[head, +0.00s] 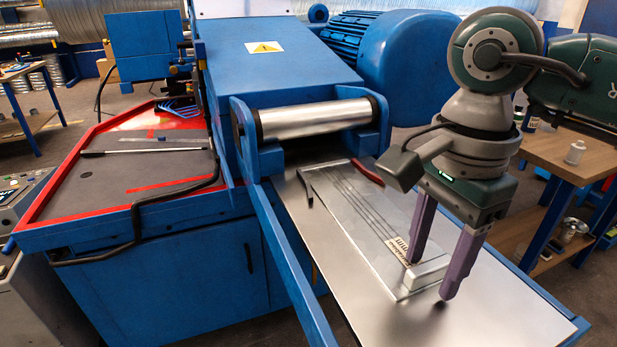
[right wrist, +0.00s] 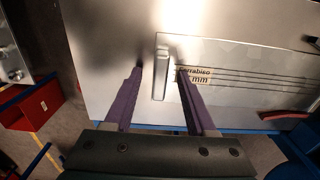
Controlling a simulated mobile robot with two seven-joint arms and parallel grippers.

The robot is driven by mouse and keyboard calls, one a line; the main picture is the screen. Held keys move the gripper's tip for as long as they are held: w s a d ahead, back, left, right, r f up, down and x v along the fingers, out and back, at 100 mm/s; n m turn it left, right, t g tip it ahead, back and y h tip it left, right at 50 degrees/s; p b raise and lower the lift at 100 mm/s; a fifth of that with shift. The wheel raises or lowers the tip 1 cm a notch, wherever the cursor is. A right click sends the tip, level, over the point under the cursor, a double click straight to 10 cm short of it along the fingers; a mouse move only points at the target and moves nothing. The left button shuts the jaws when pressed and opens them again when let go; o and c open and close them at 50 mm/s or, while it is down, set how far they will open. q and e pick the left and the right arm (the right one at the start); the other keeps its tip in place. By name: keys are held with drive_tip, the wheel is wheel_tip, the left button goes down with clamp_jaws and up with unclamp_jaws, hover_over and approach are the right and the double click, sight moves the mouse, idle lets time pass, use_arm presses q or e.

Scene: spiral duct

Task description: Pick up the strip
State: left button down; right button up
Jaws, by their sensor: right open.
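A flat shiny metal strip (head: 363,225) with several dark lines and printed lettering lies on the metal table (head: 500,290). A raised metal block (head: 432,270) stands at its near end. My right gripper (head: 429,278) points down there, open, with one purple finger on each side of the block. In the right wrist view, the block (right wrist: 161,70) lies between the open fingertips (right wrist: 158,74), and the strip (right wrist: 240,65) runs off to the right. I cannot tell whether the fingers touch the table. My left gripper is not in view.
A blue machine with a steel roller (head: 315,118) stands at the strip's far end. A red-handled tool (head: 368,172) and a small black piece (head: 305,187) lie near that end. A blue bar (head: 290,262) runs along the table's left side. The table's near part is clear.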

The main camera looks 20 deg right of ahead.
clamp_jaws()
drive_tip(key=shift+r, duration=0.1)
idle(1.2)
